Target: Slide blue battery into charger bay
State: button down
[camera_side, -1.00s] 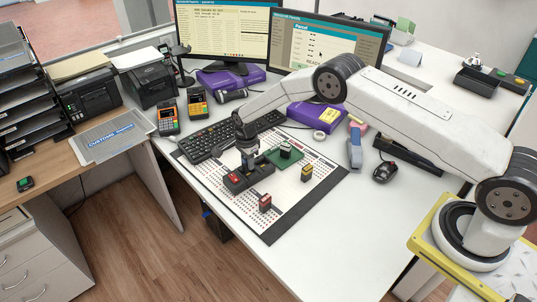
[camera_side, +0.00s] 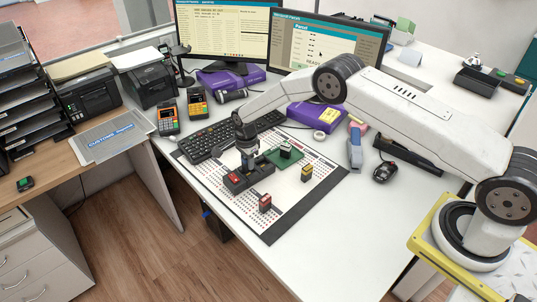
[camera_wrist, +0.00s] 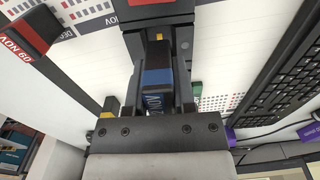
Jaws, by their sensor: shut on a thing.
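My gripper (camera_side: 246,163) points down over the black charger (camera_side: 262,184) on the white board. It is shut on the blue battery (camera_wrist: 157,77), whose blue label and dark body fill the middle of the wrist view. The battery's far end lies close to the charger, which also shows at the top of the wrist view (camera_wrist: 135,18). I cannot tell how deep the battery sits in the bay. In the side view the gripper mostly hides the blue battery. A red-topped battery (camera_side: 234,178) sits in the charger's left part.
A loose red-topped battery (camera_side: 265,203) and a yellow-topped one (camera_side: 307,172) stand on the board right of the charger. The keyboard (camera_side: 209,142) is behind left.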

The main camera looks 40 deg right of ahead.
jog(key=shift+f, duration=1.1)
jog(key=shift+c, duration=1.8)
grip_release()
jog(key=shift+r, duration=3.85)
jog(key=shift+r, duration=0.1)
